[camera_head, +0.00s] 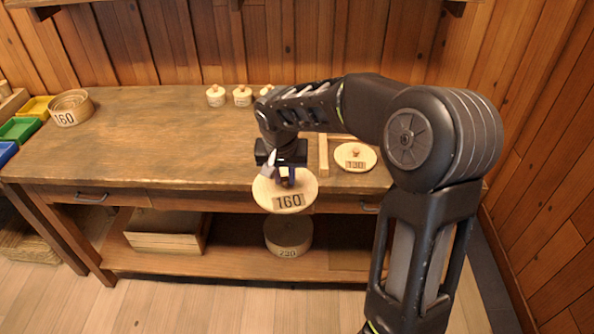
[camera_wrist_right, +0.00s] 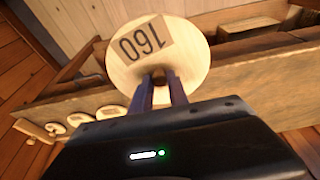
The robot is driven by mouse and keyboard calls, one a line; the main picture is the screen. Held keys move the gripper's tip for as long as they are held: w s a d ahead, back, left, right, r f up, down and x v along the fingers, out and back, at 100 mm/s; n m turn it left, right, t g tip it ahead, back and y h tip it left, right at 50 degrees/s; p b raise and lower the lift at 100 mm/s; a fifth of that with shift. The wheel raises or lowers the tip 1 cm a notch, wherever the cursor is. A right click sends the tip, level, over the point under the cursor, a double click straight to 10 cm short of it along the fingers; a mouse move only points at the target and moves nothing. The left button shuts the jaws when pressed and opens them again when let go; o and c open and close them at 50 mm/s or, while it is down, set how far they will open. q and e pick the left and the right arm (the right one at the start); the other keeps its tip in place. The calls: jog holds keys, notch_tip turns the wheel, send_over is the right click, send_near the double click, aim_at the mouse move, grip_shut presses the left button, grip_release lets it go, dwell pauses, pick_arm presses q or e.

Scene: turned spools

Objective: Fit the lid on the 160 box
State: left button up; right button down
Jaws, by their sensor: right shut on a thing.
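The 160 lid (camera_head: 267,191) is a round pale wooden disc with a "160" label. My right gripper (camera_head: 288,180) is shut on it and holds it in the air at the table's front edge. The 160 box (camera_head: 72,107) is a round, open wooden box at the left end of the tabletop, well left of the gripper. My left gripper is not in view.
The 130 lid (camera_head: 355,157) lies on the table at right. Several small knobbed pots, such as one pot (camera_head: 215,96), stand at the back. Coloured bins (camera_head: 20,129) are at far left. A 230 box (camera_head: 288,238) stands on the lower shelf. The middle-left tabletop (camera_head: 160,140) is clear.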

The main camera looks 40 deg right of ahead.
aim_at(263, 197)
jog(key=a+f+n, duration=0.1)
jog(key=f, duration=0.1)
jog(key=w+a+f+n, duration=0.1)
jog(key=a+f, duration=0.1)
jog(key=a+f+n, duration=0.1)
jog(key=a+f, duration=0.1)
jog(key=f, duration=0.1)
jog(key=shift+w+a, duration=0.2)
jog(key=shift+w, duration=0.1)
jog(key=s+a+f+n+y, duration=0.2)
jog(key=s+a+f+n, duration=0.2)
jog(key=a+f, duration=0.5)
jog(key=shift+s+a+f+n+t, duration=0.15)
jog(key=shift+a+f+n+t, duration=0.2)
jog(key=shift+f, duration=0.45)
jog(key=shift+d, duration=0.1)
